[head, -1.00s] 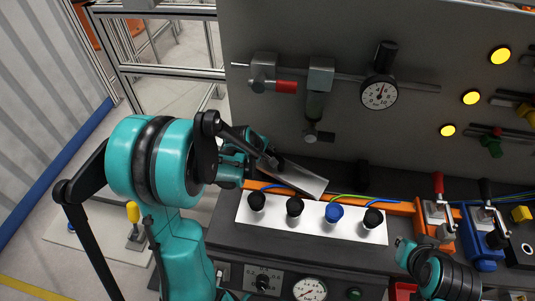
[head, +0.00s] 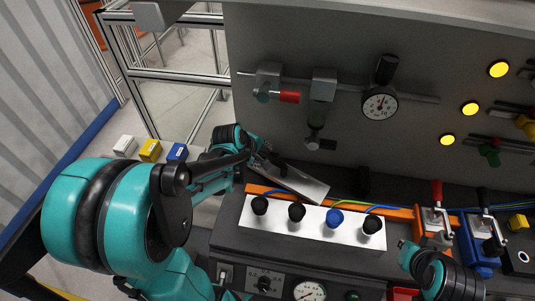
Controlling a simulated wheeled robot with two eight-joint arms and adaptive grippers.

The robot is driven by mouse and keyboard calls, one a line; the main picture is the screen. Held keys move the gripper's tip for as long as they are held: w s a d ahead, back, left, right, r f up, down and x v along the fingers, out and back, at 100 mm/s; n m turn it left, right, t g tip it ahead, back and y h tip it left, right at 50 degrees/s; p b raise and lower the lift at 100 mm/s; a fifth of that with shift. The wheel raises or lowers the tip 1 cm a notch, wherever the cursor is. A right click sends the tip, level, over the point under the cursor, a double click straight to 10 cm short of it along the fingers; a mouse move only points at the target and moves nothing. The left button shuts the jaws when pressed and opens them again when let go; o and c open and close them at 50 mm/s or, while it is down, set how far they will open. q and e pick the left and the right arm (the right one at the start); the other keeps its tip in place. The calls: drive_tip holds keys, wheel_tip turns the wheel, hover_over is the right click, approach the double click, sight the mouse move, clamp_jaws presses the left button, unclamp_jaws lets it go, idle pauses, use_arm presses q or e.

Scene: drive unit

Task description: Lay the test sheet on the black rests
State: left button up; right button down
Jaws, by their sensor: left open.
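The test sheet, a flat grey metal plate (head: 302,185), lies slanted behind the white strip, its right end lower in the picture. My left gripper (head: 266,160) is open at the sheet's upper left end; its fingertips are small and dark, and I cannot tell if they touch it. A dark upright block (head: 362,182), perhaps one of the black rests, stands to the right of the sheet, apart from it.
A white strip (head: 310,222) with black knobs and one blue knob lies in front of the sheet. An orange rail and coloured wires run behind it. Red-handled (head: 437,194) and black-handled clamps stand right. A grey panel with a gauge (head: 380,103) rises behind.

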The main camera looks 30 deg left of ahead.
use_arm(q)
drive_tip(key=s+d+r+m, duration=0.4)
drive_tip(key=s+d+m, duration=0.1)
drive_tip(key=s+m, duration=0.2)
drive_tip(key=s+d+r+m+y, duration=0.1)
drive_tip(key=s+d+r+m, duration=0.3)
drive_tip(key=s+m, duration=0.4)
drive_tip(key=shift+s+d+m, duration=0.15)
drive_tip(key=shift+d+m, duration=0.3)
drive_tip(key=shift+m, duration=0.25)
wheel_tip(320, 180, down, 5)
drive_tip(key=b, duration=0.4)
